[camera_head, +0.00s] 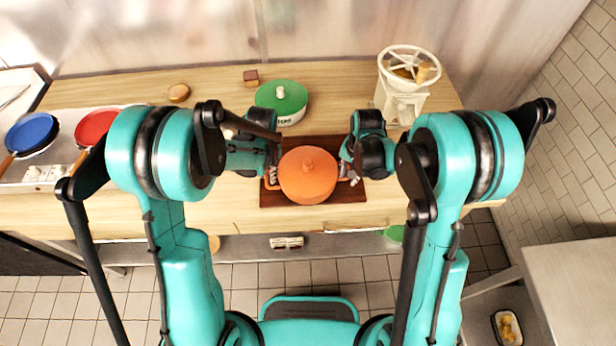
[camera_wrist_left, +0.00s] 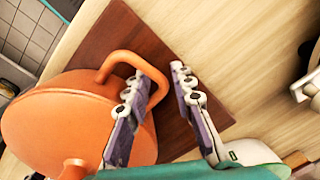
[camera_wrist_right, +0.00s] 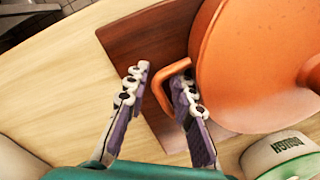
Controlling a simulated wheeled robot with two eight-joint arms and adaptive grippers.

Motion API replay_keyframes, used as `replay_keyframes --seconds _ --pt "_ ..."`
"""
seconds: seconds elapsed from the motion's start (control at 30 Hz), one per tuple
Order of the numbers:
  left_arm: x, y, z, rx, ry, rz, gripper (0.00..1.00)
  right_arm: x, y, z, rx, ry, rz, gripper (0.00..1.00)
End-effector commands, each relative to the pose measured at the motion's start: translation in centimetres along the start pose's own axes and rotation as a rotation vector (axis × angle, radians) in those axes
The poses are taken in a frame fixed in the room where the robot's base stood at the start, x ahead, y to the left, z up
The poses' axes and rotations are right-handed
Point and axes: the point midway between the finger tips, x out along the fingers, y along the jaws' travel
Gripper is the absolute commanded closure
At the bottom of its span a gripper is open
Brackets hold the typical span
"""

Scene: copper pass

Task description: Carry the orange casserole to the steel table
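The orange casserole (camera_head: 308,176), lid on, stands on a dark brown board (camera_head: 348,190) on the wooden counter. My left gripper (camera_wrist_left: 158,78) is open at its left handle (camera_wrist_left: 122,58), one finger inside the loop and one outside. My right gripper (camera_wrist_right: 160,80) is open at the other handle (camera_wrist_right: 168,72) in the same way, with the handle bar between its fingers. Neither gripper looks closed on a handle. A pale grey table, seemingly the steel table (camera_head: 575,275), stands at the lower right, partly cut off by the picture edge.
A green-lidded pot (camera_head: 281,100) stands just behind the casserole. A white strainer-like appliance (camera_head: 404,85) is at the back right. Blue (camera_head: 32,133) and red (camera_head: 95,127) pans are at the left. Tiled floor (camera_head: 385,275) lies between counter and grey table.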

Motion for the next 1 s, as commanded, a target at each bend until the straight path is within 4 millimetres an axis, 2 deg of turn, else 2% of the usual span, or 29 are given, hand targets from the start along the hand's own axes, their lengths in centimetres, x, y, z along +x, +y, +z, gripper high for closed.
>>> replay_keyframes --seconds 0.1,0.2,0.77,1.0 --pt "0.0 0.0 0.0 0.0 0.0 0.0 0.76 0.0 0.0 0.0 0.0 0.0 0.0 0.76" --pt "0.0 0.0 0.0 0.0 0.0 0.0 1.0 0.0 0.0 0.0 0.0 0.0 0.0 1.0" --pt "-0.1 0.0 0.0 -0.001 0.0 -0.001 1.0 -0.2 0.0 0.0 0.001 0.0 0.001 1.0" --pt "-1.4 -0.1 0.0 -0.001 0.0 -0.001 1.0 -1.4 0.0 0.0 0.001 0.0 0.001 1.0"
